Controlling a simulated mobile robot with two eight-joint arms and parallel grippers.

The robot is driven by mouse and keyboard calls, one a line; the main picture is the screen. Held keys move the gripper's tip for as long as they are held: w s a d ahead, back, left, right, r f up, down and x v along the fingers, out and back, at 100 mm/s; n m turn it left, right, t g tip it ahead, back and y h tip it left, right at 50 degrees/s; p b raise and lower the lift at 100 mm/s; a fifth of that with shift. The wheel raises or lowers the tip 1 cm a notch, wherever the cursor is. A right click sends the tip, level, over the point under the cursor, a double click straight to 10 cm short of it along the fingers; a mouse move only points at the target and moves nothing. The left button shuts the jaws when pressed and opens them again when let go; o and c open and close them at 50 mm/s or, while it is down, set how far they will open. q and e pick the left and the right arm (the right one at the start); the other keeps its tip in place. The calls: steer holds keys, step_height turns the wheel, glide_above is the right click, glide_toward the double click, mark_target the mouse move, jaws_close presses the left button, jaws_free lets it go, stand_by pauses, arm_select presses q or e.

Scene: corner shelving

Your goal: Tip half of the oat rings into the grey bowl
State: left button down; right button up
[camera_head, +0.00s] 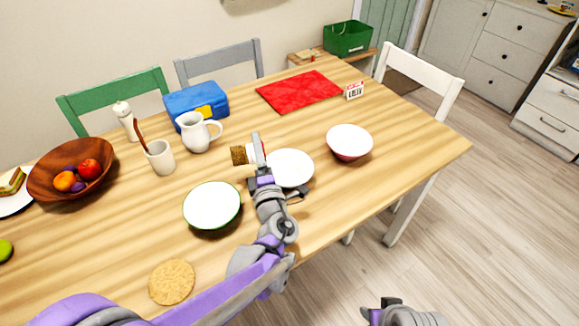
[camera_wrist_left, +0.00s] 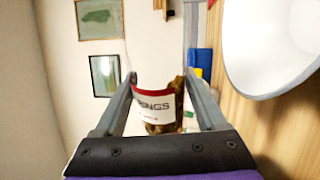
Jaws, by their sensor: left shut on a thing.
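My left gripper (camera_head: 258,158) is shut on the oat rings container (camera_head: 239,155), which has a white label with a red band and brown contents. It is held above the table, tilted well over. In the left wrist view the container (camera_wrist_left: 154,106) sits between the fingers, its label partly reading "RINGS". A pale plain bowl (camera_head: 293,168) stands just right of the gripper, partly hidden by it; its outer colour is unclear. A green-rimmed bowl (camera_head: 212,205) and a red-sided bowl (camera_head: 350,140) stand either side. My right gripper (camera_head: 385,306) is only partly in view at the bottom.
A white jug (camera_head: 196,134), a cup (camera_head: 160,157) with a brown utensil and a wooden fruit bowl (camera_head: 52,178) stand to the left. A blue box (camera_head: 190,102) and red mat (camera_head: 298,90) lie behind. A round tan mat (camera_head: 171,282) lies in front.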

arm_select(q)
steer(key=shift+s+d+r, duration=0.1)
steer(key=shift+s+d, duration=0.05)
steer(key=shift+s, duration=0.1)
steer(key=shift+w+a+f, duration=0.2)
steer(key=shift+w, duration=0.1)
steer(key=shift+s+d+r+m, duration=0.15)
steer(key=shift+s+d+m, duration=0.05)
steer(key=shift+s+m, duration=0.1)
steer(key=shift+w+a, duration=0.1)
steer(key=shift+w, duration=0.15)
steer(key=shift+s, duration=0.15)
steer(key=shift+m, duration=0.3)
steer(key=shift+f, duration=0.2)
